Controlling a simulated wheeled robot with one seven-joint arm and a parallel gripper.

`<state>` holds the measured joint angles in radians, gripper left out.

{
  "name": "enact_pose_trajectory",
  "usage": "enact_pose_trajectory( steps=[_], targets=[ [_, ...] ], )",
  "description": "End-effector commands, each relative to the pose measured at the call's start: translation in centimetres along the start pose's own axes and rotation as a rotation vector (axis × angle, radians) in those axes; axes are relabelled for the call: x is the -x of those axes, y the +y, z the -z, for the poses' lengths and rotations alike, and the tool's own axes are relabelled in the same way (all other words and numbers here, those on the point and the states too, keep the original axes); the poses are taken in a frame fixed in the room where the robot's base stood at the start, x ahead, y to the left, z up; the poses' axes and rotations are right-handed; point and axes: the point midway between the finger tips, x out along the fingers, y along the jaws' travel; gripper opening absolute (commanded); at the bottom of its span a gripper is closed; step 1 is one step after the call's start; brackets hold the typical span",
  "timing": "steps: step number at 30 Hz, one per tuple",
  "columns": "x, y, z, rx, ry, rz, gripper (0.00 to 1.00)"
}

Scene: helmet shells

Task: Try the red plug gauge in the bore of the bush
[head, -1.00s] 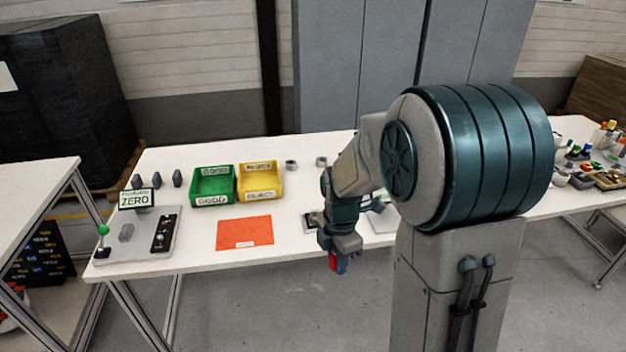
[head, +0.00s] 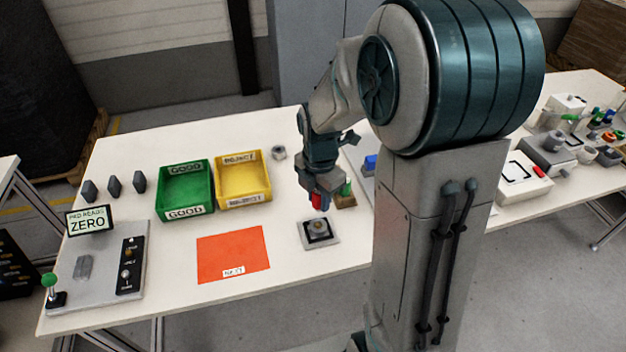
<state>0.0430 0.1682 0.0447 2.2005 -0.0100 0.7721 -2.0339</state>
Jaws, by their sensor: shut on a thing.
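My gripper (head: 320,200) is shut on the red plug gauge (head: 316,201) and points down. Only a small red part of the gauge shows, with a blue part beside it; I cannot tell whether the blue belongs to the gauge. The bush (head: 318,229) is a small grey ring on a dark square in a light plate (head: 332,241) near the table's front edge. The gauge appears above and just behind the bush, apart from it. The bore is too small to see clearly.
A brown block with a green-topped thing (head: 346,189) stands close right of my gripper. An orange mat (head: 233,255) lies left of the plate. Green (head: 186,212) and yellow (head: 243,204) bins and a loose grey ring (head: 279,153) stand behind. Bare table (head: 330,268) lies in front.

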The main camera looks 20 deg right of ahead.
Motion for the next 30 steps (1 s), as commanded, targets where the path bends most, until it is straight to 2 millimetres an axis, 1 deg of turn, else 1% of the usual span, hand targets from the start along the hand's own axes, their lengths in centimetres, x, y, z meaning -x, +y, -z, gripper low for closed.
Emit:
enact_pose_trajectory(
  steps=[8,18,21,25,30],
  targets=[
    [-1.3,0.1,0.1,0.004,0.0,0.001,0.12],
    [-4.4,0.0,0.1,0.001,0.0,0.001,0.12],
    [-5.1,0.0,0.0,0.0,0.001,0.001,0.12],
    [-5.5,0.0,0.0,-0.001,0.0,0.001,0.12],
    [-5.5,0.0,0.0,-0.001,0.0,0.0,0.12]
  ],
)
